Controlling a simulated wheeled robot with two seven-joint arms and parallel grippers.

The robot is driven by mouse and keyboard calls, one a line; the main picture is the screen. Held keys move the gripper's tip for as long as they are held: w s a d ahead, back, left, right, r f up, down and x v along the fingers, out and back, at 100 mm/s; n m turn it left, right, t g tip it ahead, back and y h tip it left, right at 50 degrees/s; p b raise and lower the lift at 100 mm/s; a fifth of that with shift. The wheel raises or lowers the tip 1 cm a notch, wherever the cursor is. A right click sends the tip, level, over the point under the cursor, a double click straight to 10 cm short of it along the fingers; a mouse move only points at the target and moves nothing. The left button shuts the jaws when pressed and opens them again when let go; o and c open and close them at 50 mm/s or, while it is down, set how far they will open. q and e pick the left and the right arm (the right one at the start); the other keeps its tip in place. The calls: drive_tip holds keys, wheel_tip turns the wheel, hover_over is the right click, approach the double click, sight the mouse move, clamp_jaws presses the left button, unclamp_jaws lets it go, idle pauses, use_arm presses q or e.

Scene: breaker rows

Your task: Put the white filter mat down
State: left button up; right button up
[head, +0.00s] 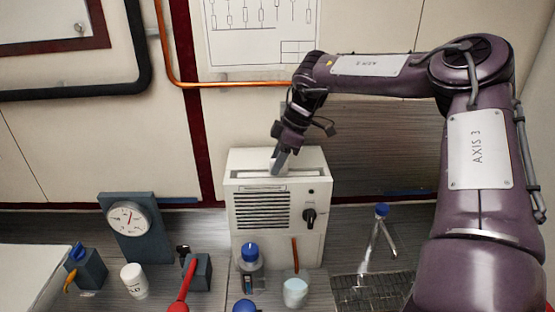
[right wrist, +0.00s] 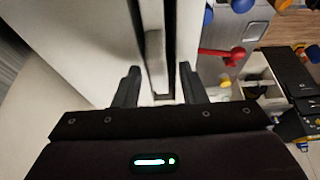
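A white cabinet unit (head: 238,166) with a louvred front and a black knob has a long slot in its top. A pale strip in that slot (head: 298,174) looks like the upper edge of the white filter mat; the rest is hidden inside. My right gripper (head: 280,162) points down at the slot. In the right wrist view, its two dark fingers (right wrist: 159,72) stand apart on either side of the pale strip (right wrist: 151,20) and a narrow grey piece. I see gaps between fingers and strip, so the gripper looks open. My left gripper is not in view.
A dial gauge on a grey stand (head: 127,218), a white cup (head: 134,281), a blue-capped bottle (head: 250,262) and a beaker (head: 295,291) stand around the unit. A blue-capped flask (head: 381,212) and a wire rack (head: 372,291) are at right. The wall is close behind.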

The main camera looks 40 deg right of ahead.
drive_tip(key=shift+r, duration=0.3)
drive_tip(key=shift+w+r+p, duration=0.1)
drive_tip(key=shift+r+p, duration=0.35)
drive_tip(key=shift+p, duration=0.25)
drive_tip(key=b+v, duration=0.2)
drive_tip(key=shift+d+r, duration=0.3)
drive_tip(key=b+v, duration=0.2)
drive_tip(key=v, duration=0.7)
drive_tip(key=shift+a, duration=0.2)
